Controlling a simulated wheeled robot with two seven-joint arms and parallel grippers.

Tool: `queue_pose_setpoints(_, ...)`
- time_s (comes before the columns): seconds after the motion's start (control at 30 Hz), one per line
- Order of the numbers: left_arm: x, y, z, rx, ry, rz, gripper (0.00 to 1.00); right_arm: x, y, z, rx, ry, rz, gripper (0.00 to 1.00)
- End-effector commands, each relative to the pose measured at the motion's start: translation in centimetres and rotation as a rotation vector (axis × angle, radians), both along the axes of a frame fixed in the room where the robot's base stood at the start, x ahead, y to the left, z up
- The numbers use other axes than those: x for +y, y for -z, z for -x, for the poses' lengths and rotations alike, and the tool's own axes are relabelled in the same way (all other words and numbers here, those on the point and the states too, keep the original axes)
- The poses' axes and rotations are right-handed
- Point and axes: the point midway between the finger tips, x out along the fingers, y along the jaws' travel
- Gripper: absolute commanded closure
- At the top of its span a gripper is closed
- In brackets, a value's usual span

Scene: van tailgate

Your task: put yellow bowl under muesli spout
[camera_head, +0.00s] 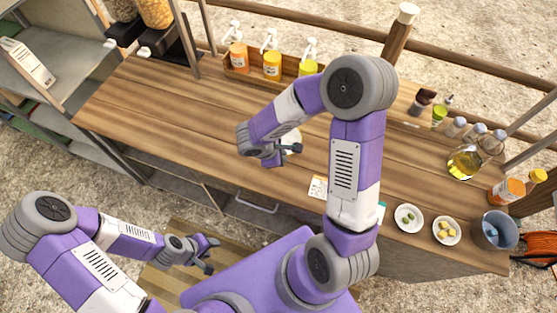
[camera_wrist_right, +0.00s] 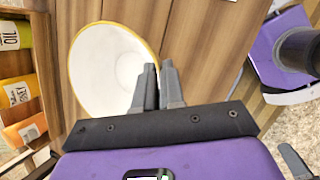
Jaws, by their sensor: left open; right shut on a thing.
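The yellow bowl (camera_wrist_right: 108,70), white inside with a yellow rim, shows in the right wrist view. My right gripper (camera_wrist_right: 158,75) is shut on its rim at the right side. In the head view my right gripper (camera_head: 295,148) is over the middle of the counter, and only a pale part of the bowl (camera_head: 291,137) shows behind it. Two muesli dispensers (camera_head: 155,12) stand at the top left, cut off by the picture edge; their spouts are hard to make out. My left gripper (camera_head: 211,255) is open and empty, in front of the counter's front edge.
The wooden counter (camera_head: 170,105) is clear between the bowl and the dispensers, apart from a post (camera_head: 188,40). Pump bottles (camera_head: 271,65) stand in a rack at the back. Small plates (camera_head: 409,217), a grey bucket (camera_head: 494,231) and an oil bottle (camera_head: 464,162) are at the right.

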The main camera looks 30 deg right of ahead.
Motion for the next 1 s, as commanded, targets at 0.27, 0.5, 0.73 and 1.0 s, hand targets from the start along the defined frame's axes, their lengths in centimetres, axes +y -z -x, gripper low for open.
queue_pose_setpoints(0.27,0.0,0.8,0.0,0.000,0.000,0.000,0.57,0.0,3.4,0.0,0.001,0.004,-0.001,1.00)
queue_pose_setpoints(0.5,0.0,1.2,0.0,0.000,0.000,0.000,0.57,0.0,5.8,0.0,-0.001,0.006,-0.001,1.00)
queue_pose_setpoints(0.73,0.0,1.1,0.0,0.000,0.000,0.000,0.57,0.0,5.8,0.0,-0.002,0.007,-0.001,1.00)
queue_pose_setpoints(1.0,0.0,1.4,0.0,0.000,0.000,0.000,0.57,0.0,6.0,0.0,-0.002,0.007,-0.001,0.68)
